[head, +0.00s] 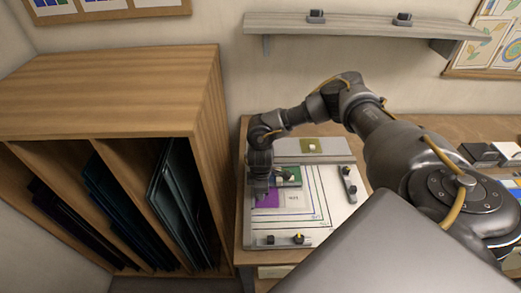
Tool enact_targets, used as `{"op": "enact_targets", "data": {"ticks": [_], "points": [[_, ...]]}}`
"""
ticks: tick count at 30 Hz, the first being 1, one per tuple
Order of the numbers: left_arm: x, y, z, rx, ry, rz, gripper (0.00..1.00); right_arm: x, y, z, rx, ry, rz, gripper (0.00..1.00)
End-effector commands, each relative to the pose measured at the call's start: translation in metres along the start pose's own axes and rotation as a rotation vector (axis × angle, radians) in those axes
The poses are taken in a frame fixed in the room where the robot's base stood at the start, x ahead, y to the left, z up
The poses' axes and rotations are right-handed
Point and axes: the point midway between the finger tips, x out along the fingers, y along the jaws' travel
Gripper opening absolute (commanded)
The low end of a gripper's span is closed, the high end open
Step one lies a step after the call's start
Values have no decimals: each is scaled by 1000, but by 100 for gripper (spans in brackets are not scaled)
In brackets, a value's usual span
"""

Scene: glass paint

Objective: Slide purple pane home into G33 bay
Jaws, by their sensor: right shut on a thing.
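The purple pane (269,200) lies low over the white board (331,231), at the left side of its nested coloured outlines. My right gripper (261,196) reaches down from above at the pane's left part and is shut on it. The gripper hides part of the pane, and its fingertips are hard to make out. A pale square with a small dark label (294,199) lies just right of the pane; the lettering is too small to read surely. A green piece (291,177) lies behind it. My left gripper is not in view.
A wooden rack (110,90) with dark panes in its slots stands close left of the board. Dark clamps (349,184) sit on the board's right side, with others (285,239) along its front. A grey shelf (360,27) hangs on the wall above.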

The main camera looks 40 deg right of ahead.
Motion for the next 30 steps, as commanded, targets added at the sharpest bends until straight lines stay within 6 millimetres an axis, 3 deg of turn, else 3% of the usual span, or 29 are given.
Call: {"op": "enact_targets", "data": {"ticks": [8, 9, 15, 23, 30], "points": [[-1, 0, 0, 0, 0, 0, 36, -1, 2, -4, 1, 9, 3, 0], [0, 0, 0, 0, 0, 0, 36, -1, 2, -4, 0, 9, 4, 22], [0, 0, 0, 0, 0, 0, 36, -1, 2, -2, 1, 6, 3, 45], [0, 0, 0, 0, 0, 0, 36, -1, 2, -1, 1, 4, 2, 45], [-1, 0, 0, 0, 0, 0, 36, -14, 2, -1, 2, 5, 1, 45]]}}
